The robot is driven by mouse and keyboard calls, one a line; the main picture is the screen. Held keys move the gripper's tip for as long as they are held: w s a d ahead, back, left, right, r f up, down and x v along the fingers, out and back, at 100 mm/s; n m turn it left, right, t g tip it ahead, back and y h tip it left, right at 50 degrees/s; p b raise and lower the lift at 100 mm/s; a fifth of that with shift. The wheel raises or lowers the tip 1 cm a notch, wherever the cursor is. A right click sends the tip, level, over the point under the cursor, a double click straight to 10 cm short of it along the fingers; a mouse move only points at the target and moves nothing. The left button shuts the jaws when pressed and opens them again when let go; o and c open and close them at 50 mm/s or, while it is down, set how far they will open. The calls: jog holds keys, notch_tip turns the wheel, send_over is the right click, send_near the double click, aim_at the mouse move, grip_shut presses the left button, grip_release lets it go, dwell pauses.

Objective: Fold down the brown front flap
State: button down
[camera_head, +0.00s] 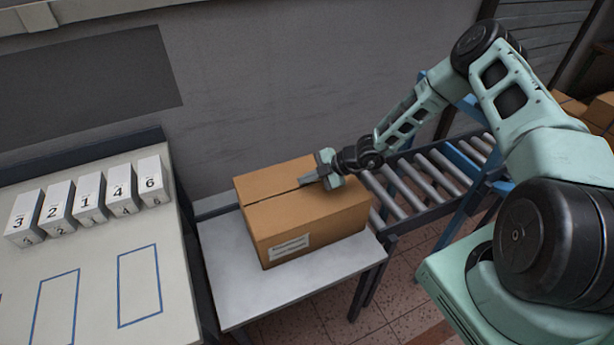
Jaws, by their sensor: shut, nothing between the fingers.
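A brown cardboard box (315,220) stands on a small grey table, with a white label (289,247) on its near face. Its top looks closed, with the front flap (290,211) lying about flat. A dark seam runs between the front flap and the back flap (270,180). My gripper (308,181) is shut and empty, its fingertips at the seam over the right part of the top. Whether the fingertips touch the cardboard cannot be told. My gripper hides the right end of the seam.
The grey table (225,270) has bare room left of and in front of the box. A roller conveyor (425,180) adjoins on the right. A white table (100,255) with several numbered blocks (90,205) stands left. A grey wall (270,80) rises behind.

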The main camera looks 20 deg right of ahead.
jog(key=shift+w+f, duration=0.15)
jog(key=shift+f, duration=0.25)
dwell(0.4)
jog(key=shift+r+p, duration=0.85)
jog(key=shift+r, duration=0.3)
jog(key=d+r, duration=0.7)
jog(key=r, duration=0.3)
jog(key=shift+r, duration=0.15)
